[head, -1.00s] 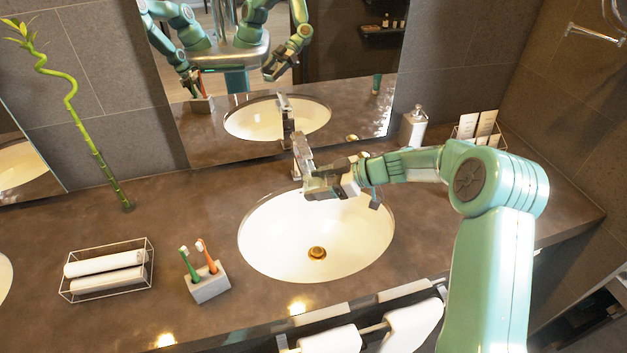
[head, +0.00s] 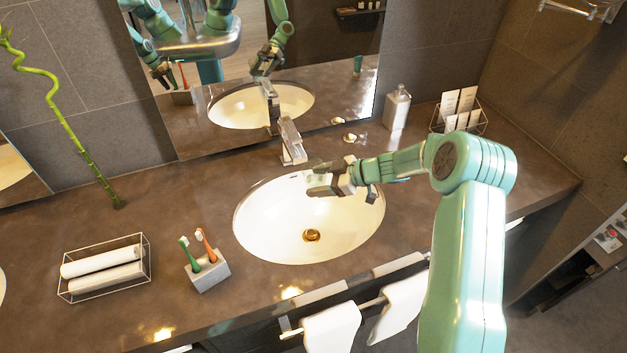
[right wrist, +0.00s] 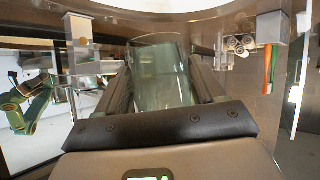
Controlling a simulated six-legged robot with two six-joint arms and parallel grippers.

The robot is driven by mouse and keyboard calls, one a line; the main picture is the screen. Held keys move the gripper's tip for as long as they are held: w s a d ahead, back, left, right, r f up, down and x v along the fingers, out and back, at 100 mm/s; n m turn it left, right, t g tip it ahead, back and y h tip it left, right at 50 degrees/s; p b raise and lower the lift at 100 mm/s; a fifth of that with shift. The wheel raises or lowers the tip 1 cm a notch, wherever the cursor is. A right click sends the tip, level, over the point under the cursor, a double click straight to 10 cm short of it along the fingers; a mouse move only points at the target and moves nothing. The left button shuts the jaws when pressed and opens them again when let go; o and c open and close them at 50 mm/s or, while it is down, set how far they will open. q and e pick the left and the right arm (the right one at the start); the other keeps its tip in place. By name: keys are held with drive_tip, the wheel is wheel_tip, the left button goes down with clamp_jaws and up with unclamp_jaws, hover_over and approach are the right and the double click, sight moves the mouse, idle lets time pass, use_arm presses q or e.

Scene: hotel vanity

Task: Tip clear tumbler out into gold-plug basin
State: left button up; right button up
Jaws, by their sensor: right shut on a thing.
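The white basin (head: 270,215) has a gold plug (head: 311,236) at its bottom. My right gripper (head: 318,183) is above the basin's far part, in front of the tap. In the right wrist view it is shut on the clear tumbler (right wrist: 162,80), which sits between the two dark fingers. That view is upside down, with the white basin at its top, and the tumbler's rim points toward the basin. The tumbler is hard to make out in the head view. I cannot tell whether it holds anything. My left gripper shows only as a reflection.
The tap (head: 291,142) stands behind the basin, close to my right gripper. A toothbrush holder (head: 208,270) and a wire basket of rolled towels (head: 103,268) stand to the left. A soap dispenser (head: 397,108) and a card rack (head: 458,118) stand at the back right.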

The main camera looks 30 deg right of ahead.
sight(320, 185)
drive_tip(key=shift+w+d+f+n+t+h, duration=0.15)
drive_tip(key=shift+w+d+n+t+h, duration=0.3)
drive_tip(key=shift+n+h, duration=0.3)
drive_tip(key=shift+w+d+f+n+t+h, duration=0.15)
drive_tip(key=shift+w+d+n+t+h, duration=0.15)
drive_tip(key=shift+d+n+t+h, duration=0.4)
drive_tip(key=n+h+b, duration=0.1)
drive_tip(key=b, duration=0.7)
drive_tip(key=a+n+t+h+b, duration=0.1)
drive_tip(key=n+b, duration=0.1)
drive_tip(key=b, duration=0.6)
drive_tip(key=n+t+h+b, duration=0.1)
drive_tip(key=b, duration=0.7)
drive_tip(key=shift+s+a+r+n+b, duration=0.25)
drive_tip(key=shift+s+b, duration=0.1)
drive_tip(key=shift+s, duration=0.05)
wheel_tip(320, 185, down, 3)
drive_tip(key=n+t+b, duration=0.2)
drive_tip(key=b, duration=0.9)
drive_tip(key=n+t+h+b, duration=0.1)
drive_tip(key=n+t+b, duration=0.1)
drive_tip(key=b, duration=0.9)
drive_tip(key=shift+s+a+n, duration=0.1)
drive_tip(key=shift+a+n, duration=0.05)
drive_tip(key=shift+n, duration=0.55)
drive_tip(key=shift+n+t+b, duration=0.25)
drive_tip(key=shift+n+b, duration=0.15)
drive_tip(key=shift+b, duration=0.55)
drive_tip(key=shift+r, duration=0.1)
